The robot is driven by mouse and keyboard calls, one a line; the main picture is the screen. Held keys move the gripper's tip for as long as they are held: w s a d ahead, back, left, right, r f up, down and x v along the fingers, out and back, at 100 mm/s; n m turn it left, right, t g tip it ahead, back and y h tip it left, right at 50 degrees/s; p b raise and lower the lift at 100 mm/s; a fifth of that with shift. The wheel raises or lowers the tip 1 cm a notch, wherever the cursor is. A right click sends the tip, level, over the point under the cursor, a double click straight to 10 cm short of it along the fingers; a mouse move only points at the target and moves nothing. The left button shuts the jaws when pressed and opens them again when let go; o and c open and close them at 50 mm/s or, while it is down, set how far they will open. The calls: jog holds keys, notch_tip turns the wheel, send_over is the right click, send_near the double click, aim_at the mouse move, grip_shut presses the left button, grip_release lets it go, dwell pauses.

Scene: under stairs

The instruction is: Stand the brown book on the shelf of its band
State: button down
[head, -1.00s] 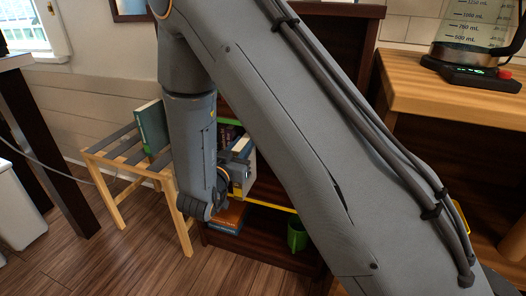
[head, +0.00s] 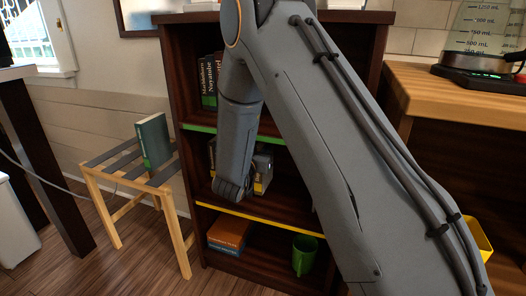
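A bookcase (head: 350,62) of dark wood stands in the middle, with a green band (head: 198,128) on one shelf edge and a yellow band (head: 262,217) on the shelf edge below. An orange-brown book (head: 231,230) lies flat on the bottom level, on a blue book (head: 224,248). I cannot tell whether it is the task's brown book. My gripper (head: 263,170) is at the level above the yellow band, mostly hidden behind my arm. Its fingers, and anything between them, cannot be made out.
Dark books (head: 209,82) stand on the green-band shelf. A green book (head: 154,141) stands on a slatted stool (head: 112,166) at left. A green cup (head: 304,254) is on the bottom level. A wooden counter (head: 455,92) with a scale is at right.

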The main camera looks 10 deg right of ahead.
jog(key=shift+f, duration=0.65)
jog(key=c, duration=1.4)
grip_release()
jog(key=shift+f, duration=0.15)
jog(key=shift+c, duration=0.2)
jog(key=p+v, duration=0.3)
jog(key=v, duration=0.9)
